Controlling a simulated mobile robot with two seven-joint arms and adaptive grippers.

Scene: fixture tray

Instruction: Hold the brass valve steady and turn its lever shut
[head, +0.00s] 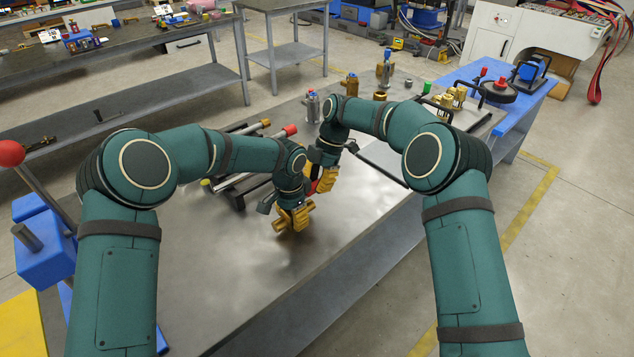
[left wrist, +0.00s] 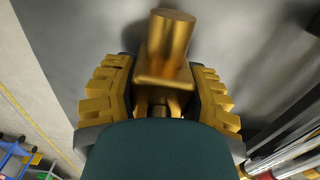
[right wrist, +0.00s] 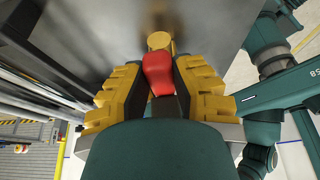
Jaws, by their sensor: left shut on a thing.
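My left gripper (head: 292,217), low over the middle of the table, is shut on a brass valve (left wrist: 165,62). In the left wrist view the valve's block is between the fingers and its round end points away. My right gripper (head: 326,180) is just behind and to the right of the left one. In the right wrist view its fingers stand on both sides of a red lever (right wrist: 157,72), with a round brass end (right wrist: 159,41) beyond it. Whether the fingers press on the lever is unclear. The join between lever and valve is hidden.
A rack of rods (head: 235,185) lies left of the grippers. Grey bottle-like fittings (head: 312,105) and brass parts (head: 351,85) stand along the back of the metal table (head: 210,285). A blue side table (head: 527,100) is at the right. The table's front is clear.

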